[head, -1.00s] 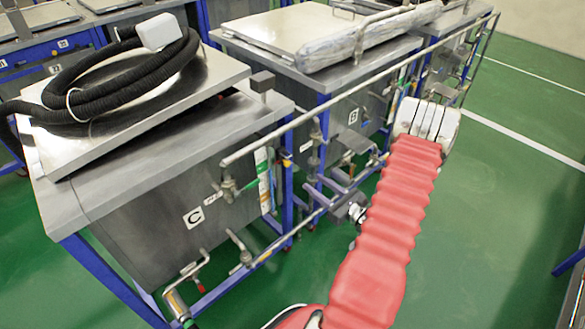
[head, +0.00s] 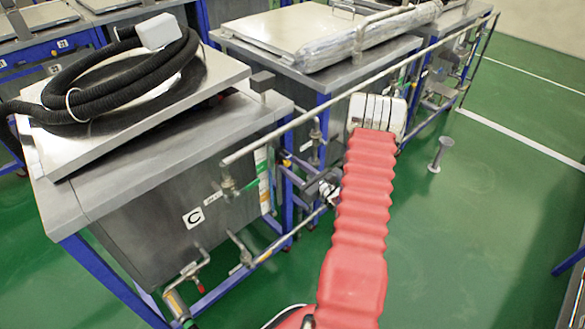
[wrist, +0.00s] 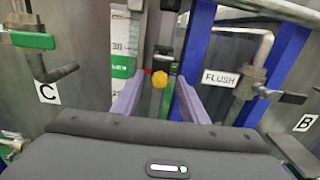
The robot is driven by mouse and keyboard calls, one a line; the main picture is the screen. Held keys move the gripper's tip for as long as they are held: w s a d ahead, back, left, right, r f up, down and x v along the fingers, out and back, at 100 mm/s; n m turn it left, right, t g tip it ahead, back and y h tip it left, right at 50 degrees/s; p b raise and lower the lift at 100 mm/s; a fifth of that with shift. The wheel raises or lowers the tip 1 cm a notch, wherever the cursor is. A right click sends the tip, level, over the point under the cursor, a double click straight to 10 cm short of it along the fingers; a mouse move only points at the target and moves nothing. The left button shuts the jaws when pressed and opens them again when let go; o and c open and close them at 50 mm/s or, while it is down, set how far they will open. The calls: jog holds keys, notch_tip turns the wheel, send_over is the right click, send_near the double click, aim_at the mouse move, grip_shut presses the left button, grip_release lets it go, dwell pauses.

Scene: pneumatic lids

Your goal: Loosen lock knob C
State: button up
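The knob looks beyond the fingers, and I see no contact. In the head view, tank C (head: 165,240) stands at left with its "C" label (head: 193,217). My arm reaches toward the gap right of this tank, and the fingers are not clear there.
A green-handled valve (wrist: 35,41) is at left in the wrist view. A "FLUSH" sign (wrist: 220,78), a blue post (wrist: 196,50) and a black-handled valve (wrist: 280,95) are at right. A long rail (head: 300,120) runs along the tanks.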

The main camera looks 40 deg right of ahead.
jog(key=shift+c, duration=0.4)
grip_shut()
jog(key=shift+n, duration=0.4)
jog(key=n, duration=0.9)
jog(key=shift+a+f+n, duration=0.1)
jog(key=shift+a+n, duration=0.05)
jog(key=shift+n, duration=0.25)
jog(key=n, duration=0.7)
jog(key=shift+a+f, duration=0.1)
jog(key=n, duration=0.6)
jog(key=shift+f, duration=0.1)
jog(key=shift+n, duration=0.3)
